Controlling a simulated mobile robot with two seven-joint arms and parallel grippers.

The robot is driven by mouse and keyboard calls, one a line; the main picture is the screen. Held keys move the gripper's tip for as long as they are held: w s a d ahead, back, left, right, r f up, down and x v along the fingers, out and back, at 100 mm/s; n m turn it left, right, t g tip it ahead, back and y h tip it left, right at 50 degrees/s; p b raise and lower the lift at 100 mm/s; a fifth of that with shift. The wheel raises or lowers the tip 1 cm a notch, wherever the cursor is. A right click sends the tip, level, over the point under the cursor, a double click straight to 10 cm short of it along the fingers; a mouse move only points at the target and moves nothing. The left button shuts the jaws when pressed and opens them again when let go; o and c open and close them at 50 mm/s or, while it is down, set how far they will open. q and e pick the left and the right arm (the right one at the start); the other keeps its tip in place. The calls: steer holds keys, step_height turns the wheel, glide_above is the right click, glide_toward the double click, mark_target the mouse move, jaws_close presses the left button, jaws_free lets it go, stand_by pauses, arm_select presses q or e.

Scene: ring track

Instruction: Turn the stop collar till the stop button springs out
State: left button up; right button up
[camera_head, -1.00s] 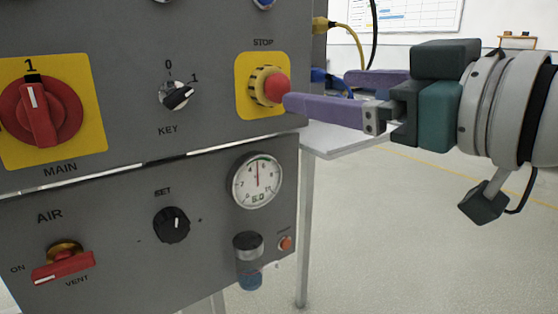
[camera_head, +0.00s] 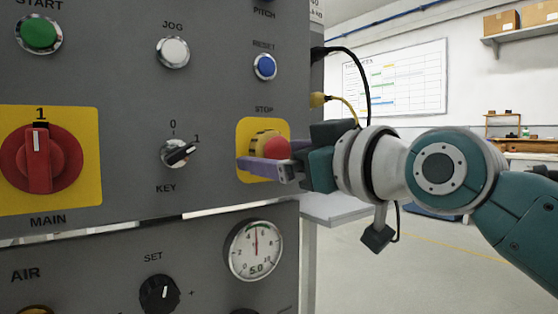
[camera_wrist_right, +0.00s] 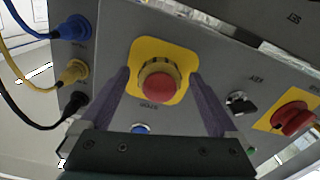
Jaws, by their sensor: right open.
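The red stop button (camera_head: 275,149) sits inside the yellow stop collar (camera_head: 259,141) on a yellow plate (camera_head: 243,128) on the grey panel. In the right wrist view the button (camera_wrist_right: 159,86) and the ribbed collar (camera_wrist_right: 160,66) are near the middle. My right gripper (camera_head: 255,162) is open, its purple fingers pointing at the panel. In the wrist view the fingers lie on either side of the collar, with narrow gaps showing; contact cannot be told. In the head view the near finger covers the collar's lower part. My left gripper is not in view.
The key switch (camera_head: 180,153) and red main switch (camera_head: 38,160) are left of the stop. The blue reset button (camera_head: 265,66) is above and the gauge (camera_head: 254,250) below. Cables plug into the panel's side, including a yellow one (camera_head: 345,105). Open floor lies to the right.

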steer(key=c, duration=1.4)
